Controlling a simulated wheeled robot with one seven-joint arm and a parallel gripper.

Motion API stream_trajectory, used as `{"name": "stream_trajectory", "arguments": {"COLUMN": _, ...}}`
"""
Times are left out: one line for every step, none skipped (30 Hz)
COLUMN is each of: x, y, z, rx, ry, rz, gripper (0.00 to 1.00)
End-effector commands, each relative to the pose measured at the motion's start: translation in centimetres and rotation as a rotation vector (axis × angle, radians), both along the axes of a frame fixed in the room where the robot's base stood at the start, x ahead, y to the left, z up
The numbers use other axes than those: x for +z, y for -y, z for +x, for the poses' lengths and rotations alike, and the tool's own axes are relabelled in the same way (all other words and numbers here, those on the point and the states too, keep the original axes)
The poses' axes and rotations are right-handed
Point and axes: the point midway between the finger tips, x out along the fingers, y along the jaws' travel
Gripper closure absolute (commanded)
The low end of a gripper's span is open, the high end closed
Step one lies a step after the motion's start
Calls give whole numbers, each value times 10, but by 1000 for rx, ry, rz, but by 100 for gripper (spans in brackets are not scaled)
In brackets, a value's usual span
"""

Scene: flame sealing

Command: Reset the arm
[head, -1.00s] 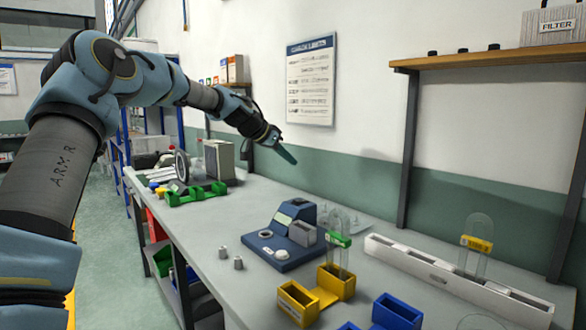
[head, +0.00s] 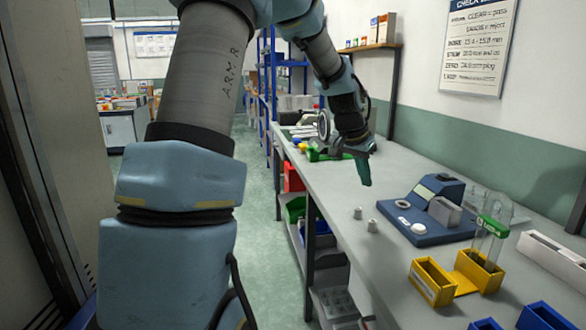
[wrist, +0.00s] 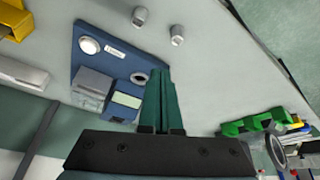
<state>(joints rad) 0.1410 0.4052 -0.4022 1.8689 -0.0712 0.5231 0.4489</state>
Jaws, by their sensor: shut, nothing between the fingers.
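My gripper (head: 364,172) hangs over the workbench (head: 330,196) in the head view, its green fingers pointing down and together. In the wrist view the green fingers (wrist: 158,100) are side by side with nothing held between them. The blue device (head: 427,212) stands on the bench to the right of my gripper; it also shows beyond the fingers in the wrist view (wrist: 118,62). My gripper appears apart from the bench and the device.
Two small metal pieces (head: 372,226) stand on the bench near its front edge. Yellow holders (head: 433,282), one with a glass tube (head: 488,240) with a green band, stand at the right. Green bins (head: 318,155) lie behind my gripper. A floor aisle (head: 262,235) is free left of the bench.

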Motion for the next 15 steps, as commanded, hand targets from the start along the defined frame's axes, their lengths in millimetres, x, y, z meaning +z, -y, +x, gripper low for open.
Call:
{"name": "stream_trajectory", "arguments": {"x": -8, "y": -36, "z": -15, "rx": 78, "ry": -23, "rz": 39, "gripper": 100}}
{"name": "stream_trajectory", "arguments": {"x": -13, "y": -56, "z": -23, "rx": 125, "ry": -38, "rz": 57, "gripper": 100}}
{"name": "stream_trajectory", "arguments": {"x": -19, "y": -82, "z": -35, "rx": 190, "ry": -56, "rz": 80, "gripper": 100}}
{"name": "stream_trajectory", "arguments": {"x": -24, "y": -101, "z": -45, "rx": 240, "ry": -70, "rz": 95, "gripper": 100}}
{"name": "stream_trajectory", "arguments": {"x": -28, "y": -119, "z": -56, "rx": 290, "ry": -85, "rz": 108, "gripper": 100}}
{"name": "stream_trajectory", "arguments": {"x": -33, "y": -143, "z": -71, "rx": 356, "ry": -104, "rz": 123, "gripper": 100}}
{"name": "stream_trajectory", "arguments": {"x": -37, "y": -160, "z": -83, "rx": 406, "ry": -119, "rz": 133, "gripper": 100}}
{"name": "stream_trajectory", "arguments": {"x": -40, "y": -175, "z": -95, "rx": 453, "ry": -133, "rz": 141, "gripper": 100}}
{"name": "stream_trajectory", "arguments": {"x": -44, "y": -193, "z": -111, "rx": 512, "ry": -151, "rz": 149, "gripper": 100}}
{"name": "stream_trajectory", "arguments": {"x": -47, "y": -206, "z": -123, "rx": 555, "ry": -163, "rz": 154, "gripper": 100}}
{"name": "stream_trajectory", "arguments": {"x": -50, "y": -216, "z": -134, "rx": 593, "ry": -175, "rz": 158, "gripper": 100}}
{"name": "stream_trajectory", "arguments": {"x": -53, "y": -228, "z": -147, "rx": 639, "ry": -189, "rz": 160, "gripper": 100}}
{"name": "stream_trajectory", "arguments": {"x": -55, "y": -236, "z": -156, "rx": 669, "ry": -198, "rz": 162, "gripper": 100}}
{"name": "stream_trajectory", "arguments": {"x": -57, "y": -242, "z": -164, "rx": 695, "ry": -208, "rz": 163, "gripper": 100}}
{"name": "stream_trajectory", "arguments": {"x": -59, "y": -249, "z": -173, "rx": 724, "ry": -217, "rz": 165, "gripper": 100}}
